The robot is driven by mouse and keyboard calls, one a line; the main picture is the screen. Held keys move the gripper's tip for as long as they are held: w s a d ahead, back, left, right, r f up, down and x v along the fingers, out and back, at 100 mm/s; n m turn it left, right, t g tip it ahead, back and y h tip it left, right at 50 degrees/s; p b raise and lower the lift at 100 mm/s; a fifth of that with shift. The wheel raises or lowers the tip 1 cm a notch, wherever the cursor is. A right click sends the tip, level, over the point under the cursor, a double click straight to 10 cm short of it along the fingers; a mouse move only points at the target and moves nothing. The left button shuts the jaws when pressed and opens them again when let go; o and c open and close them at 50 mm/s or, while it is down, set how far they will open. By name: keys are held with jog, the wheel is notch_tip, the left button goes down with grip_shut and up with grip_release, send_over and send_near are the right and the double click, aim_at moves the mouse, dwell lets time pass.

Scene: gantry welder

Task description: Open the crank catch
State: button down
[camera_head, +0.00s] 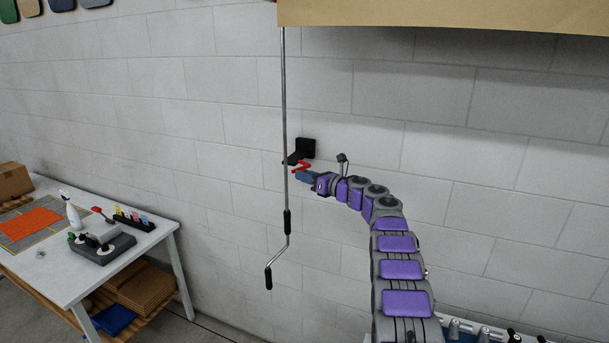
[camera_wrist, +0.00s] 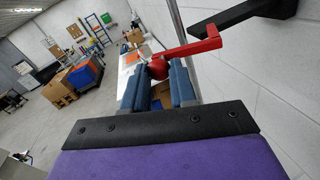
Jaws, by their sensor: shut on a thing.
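The crank catch is a black bracket (camera_head: 305,149) on the white block wall with a red lever (camera_head: 301,165) below it. In the wrist view the bracket (camera_wrist: 256,16) is at the upper right, and the red lever (camera_wrist: 195,48) bends down to a round red end between my fingers. My gripper (camera_head: 305,175) is shut on that red end; its blue fingers (camera_wrist: 158,78) lie on either side of it. The crank rod (camera_head: 285,110) hangs upright just left of the catch, with black grips on its cranked lower end. Whether the catch still holds the rod is unclear.
A white workbench (camera_head: 150,258) at the left holds a spray bottle (camera_head: 71,212), an orange mat (camera_head: 30,226) and a grey control box (camera_head: 102,245). A tan panel (camera_head: 440,14) hangs above. The wall right of the catch is bare.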

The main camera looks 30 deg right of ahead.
jog(key=shift+d+r, duration=0.1)
jog(key=shift+r, duration=0.1)
jog(key=c, duration=1.4)
grip_release()
jog(key=o, duration=0.5)
jog(key=shift+d+f, duration=0.2)
jog(key=shift+a, duration=0.1)
jog(key=b+v, duration=0.5)
jog(key=v, duration=1.2)
jog(key=shift+d, duration=0.3)
